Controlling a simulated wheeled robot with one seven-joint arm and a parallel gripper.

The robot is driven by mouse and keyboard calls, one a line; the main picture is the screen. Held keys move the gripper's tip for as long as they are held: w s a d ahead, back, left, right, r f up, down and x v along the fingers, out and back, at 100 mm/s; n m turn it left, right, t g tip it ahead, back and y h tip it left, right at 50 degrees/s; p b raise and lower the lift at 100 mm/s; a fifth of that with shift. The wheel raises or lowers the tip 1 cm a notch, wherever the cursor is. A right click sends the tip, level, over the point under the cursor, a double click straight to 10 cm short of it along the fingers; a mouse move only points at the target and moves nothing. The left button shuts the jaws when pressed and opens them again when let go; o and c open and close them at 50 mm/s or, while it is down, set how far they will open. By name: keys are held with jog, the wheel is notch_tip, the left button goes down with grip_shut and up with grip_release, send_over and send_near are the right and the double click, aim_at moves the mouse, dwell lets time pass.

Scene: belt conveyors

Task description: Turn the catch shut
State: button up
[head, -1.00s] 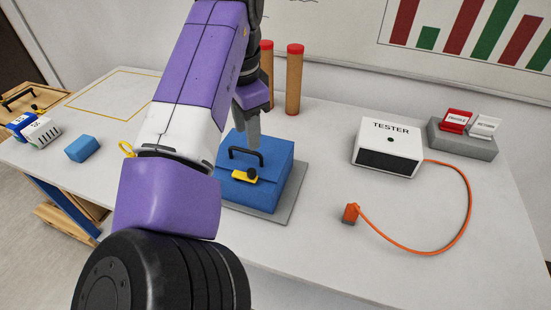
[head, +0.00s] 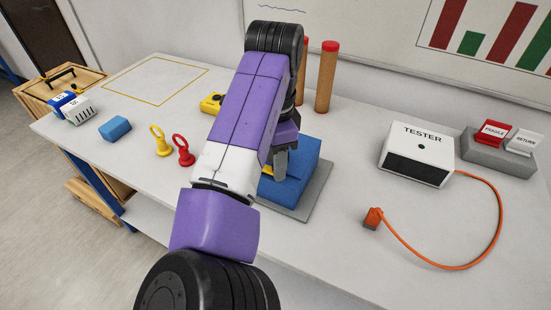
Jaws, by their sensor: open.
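The blue case (head: 305,167) sits on a grey plate (head: 318,200) at the middle of the table. Its yellow catch (head: 267,171) shows only as a small piece beside my arm; its black knob and the case's handle are hidden. My gripper (head: 281,165) points down at the front of the case, close to the catch. One grey finger shows, and the rest is behind my arm. I cannot tell whether it touches the catch, or how far the catch is turned.
The tester (head: 417,153) and its orange cable (head: 500,215) with a plug (head: 372,218) lie to the right. Two brown cylinders with red caps (head: 327,78) stand behind the case. A red ring tag (head: 183,150), a yellow one (head: 160,140) and a blue block (head: 115,128) are to the left.

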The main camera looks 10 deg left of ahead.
jog(key=shift+c, duration=0.2)
grip_shut()
jog(key=shift+w+r+p, duration=0.1)
jog(key=shift+r+p, duration=0.05)
jog(key=shift+p, duration=0.2)
jog(key=shift+w+d+r+n+p, duration=0.1)
jog(key=shift+d+n+p, duration=0.05)
jog(key=shift+n+p, duration=0.5)
jog(key=n+p, duration=0.1)
jog(key=p, duration=0.1)
jog(key=w+n+p, duration=0.1)
jog(key=n+p, duration=0.1)
jog(key=shift+d+r, duration=0.1)
jog(key=n+p, duration=0.2)
jog(key=shift+w+n, duration=0.35)
jog(key=shift+w, duration=0.05)
jog(key=shift+w+a+f+n+p, duration=0.15)
jog(key=shift+w+n+p, duration=0.1)
jog(key=shift+n+p, duration=0.55)
jog(key=shift+w+a+f+n+p, duration=0.1)
jog(key=shift+w+a+n+p, duration=0.1)
jog(key=shift+n+p, duration=0.6)
